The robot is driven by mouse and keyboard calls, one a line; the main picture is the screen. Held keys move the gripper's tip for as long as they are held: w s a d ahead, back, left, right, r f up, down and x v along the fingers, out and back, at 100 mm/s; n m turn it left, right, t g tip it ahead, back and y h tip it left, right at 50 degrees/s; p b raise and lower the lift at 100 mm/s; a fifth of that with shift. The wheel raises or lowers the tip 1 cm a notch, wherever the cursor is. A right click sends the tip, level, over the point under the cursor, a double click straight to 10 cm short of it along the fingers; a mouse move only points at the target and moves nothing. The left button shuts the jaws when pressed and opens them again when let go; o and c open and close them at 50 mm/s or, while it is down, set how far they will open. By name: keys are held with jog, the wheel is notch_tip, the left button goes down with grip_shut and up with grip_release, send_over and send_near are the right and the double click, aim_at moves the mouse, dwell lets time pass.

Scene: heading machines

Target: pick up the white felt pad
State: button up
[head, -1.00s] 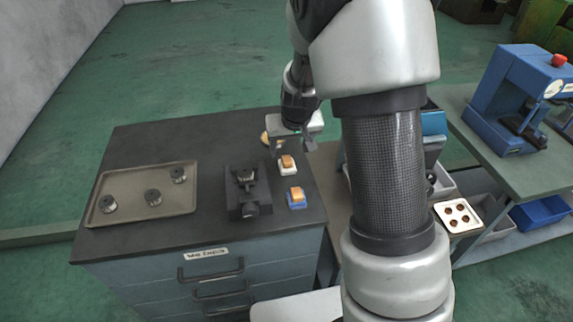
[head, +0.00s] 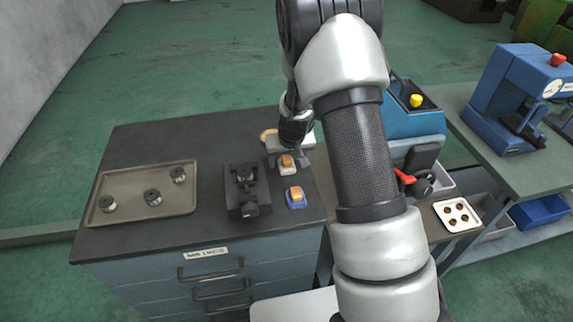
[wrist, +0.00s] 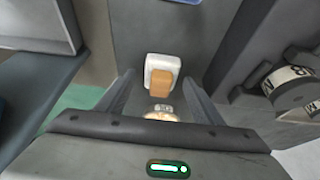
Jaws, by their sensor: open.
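The white felt pad (head: 288,171) is a small white block with an orange-tan grip on top. It lies on the dark bench top, behind a similar blue pad (head: 296,204). In the wrist view the white pad (wrist: 150,66) lies just ahead of the fingertips, roughly centred between them. My gripper (wrist: 160,80) is open and empty, with one finger toward each side of the pad. In the head view my gripper (head: 288,157) is right behind the pad and partly covers its surroundings. Whether the fingers touch it cannot be told.
A dark vise-like fixture (head: 247,195) stands left of the pads. A tray (head: 140,209) with several dark round parts lies farther left. Another light, tan-topped thing (head: 266,136) is partly hidden behind my gripper. A blue machine (head: 410,120) stands to the right.

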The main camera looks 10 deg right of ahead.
aim_at(287, 159)
jog(key=c, duration=1.1)
notch_tip(287, 159, up, 10)
jog(key=shift+r, duration=0.1)
jog(key=o, duration=0.4)
jog(key=c, duration=0.3)
